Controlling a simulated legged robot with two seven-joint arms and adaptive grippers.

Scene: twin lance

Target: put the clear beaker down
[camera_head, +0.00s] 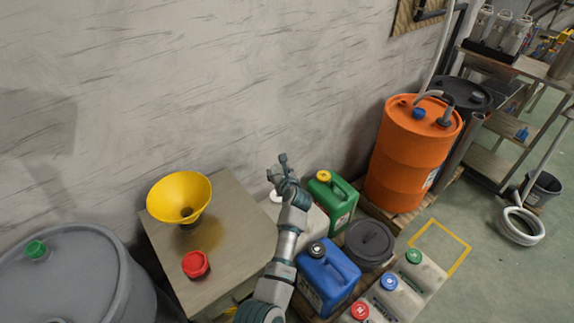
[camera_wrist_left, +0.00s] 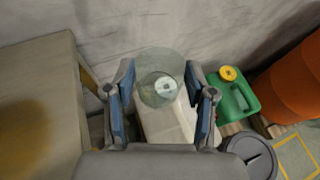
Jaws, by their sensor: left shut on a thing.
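The clear beaker (camera_wrist_left: 152,62) shows in the left wrist view as a see-through round shape between my left gripper's fingers (camera_wrist_left: 161,95). The left gripper is shut on it. In the head view the left gripper (camera_head: 283,168) is near the wall, right of the table, and I cannot make out the beaker there. A pale container (camera_wrist_left: 168,124) with a white cap lies beneath in the wrist view, and the cap shows through the beaker. I cannot tell whether the beaker touches it. My right gripper is not in view.
A table (camera_head: 228,215) with a yellow funnel (camera_head: 180,196) and a red cap (camera_head: 195,264) is at left. A green jug (camera_head: 333,200), a blue jug (camera_head: 327,275), a dark lidded bucket (camera_head: 369,243) and an orange drum (camera_head: 411,155) stand right. Some tabletop is bare.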

